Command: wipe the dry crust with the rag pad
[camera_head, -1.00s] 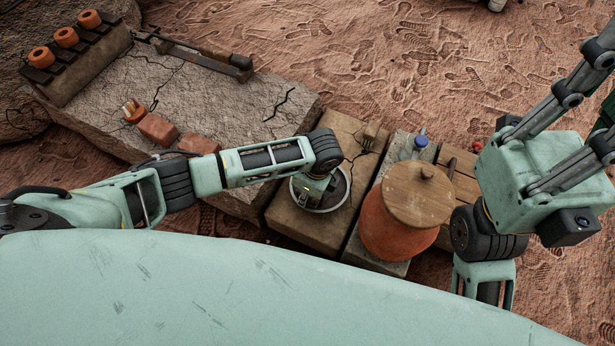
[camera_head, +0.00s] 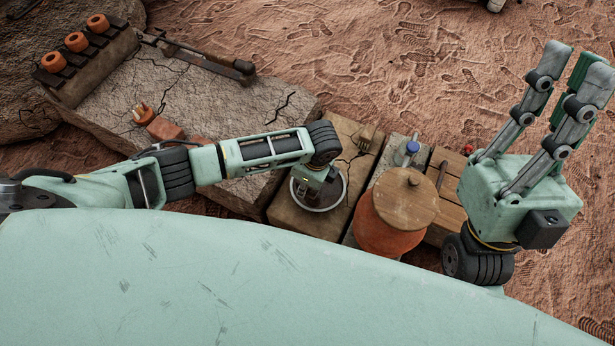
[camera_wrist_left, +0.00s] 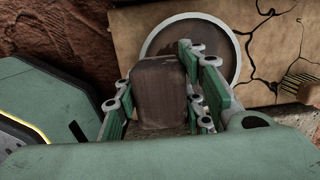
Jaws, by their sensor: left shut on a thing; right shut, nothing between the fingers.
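My left gripper (camera_wrist_left: 158,95) is shut on the rag pad (camera_wrist_left: 158,82), a brown block with rounded edges between the green fingers in the left wrist view. The pad is over the near edge of a round, pale-rimmed dish (camera_wrist_left: 158,38); I cannot tell whether it touches. The brown face inside the rim (camera_wrist_left: 215,40) looks like the dry crust, partly covered by pad and fingers. In the head view the dish (camera_head: 345,188) lies below my left gripper (camera_head: 320,192), whose wrist hides the pad. My right gripper (camera_head: 575,65) is shut and empty, raised at the right.
A lidded clay pot (camera_head: 392,230) stands just right of the dish. A brush (camera_head: 366,137) lies behind it. A blue-topped item (camera_head: 412,148) and a wooden crate (camera_head: 447,190) are farther right. A cracked stone slab (camera_head: 215,100) with bricks lies left.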

